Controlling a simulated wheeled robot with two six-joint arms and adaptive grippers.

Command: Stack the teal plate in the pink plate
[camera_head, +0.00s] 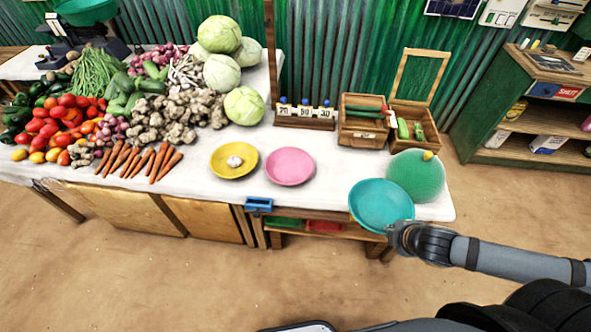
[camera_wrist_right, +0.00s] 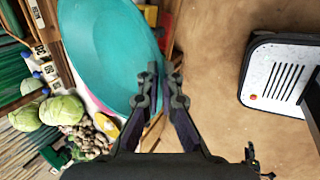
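The teal plate (camera_head: 378,203) is at the table's front right edge in the head view, left of a green netted ball. My right gripper (camera_head: 398,232) is shut on its near right rim. In the right wrist view, the two fingers (camera_wrist_right: 160,88) close on the rim of the teal plate (camera_wrist_right: 105,50), which spreads up and left. The plate appears raised over the edge, though its height is hard to tell. The pink plate (camera_head: 290,166) lies empty on the white cloth, left of the teal plate; only a sliver of it shows in the wrist view. My left gripper is not in view.
A yellow plate (camera_head: 234,160) with a small white bulb sits left of the pink plate. The green netted ball (camera_head: 416,176) stands close to the teal plate. Behind are a numbered rack (camera_head: 305,115) and wooden boxes (camera_head: 362,120). Vegetables crowd the left; cloth between pink and teal plates is clear.

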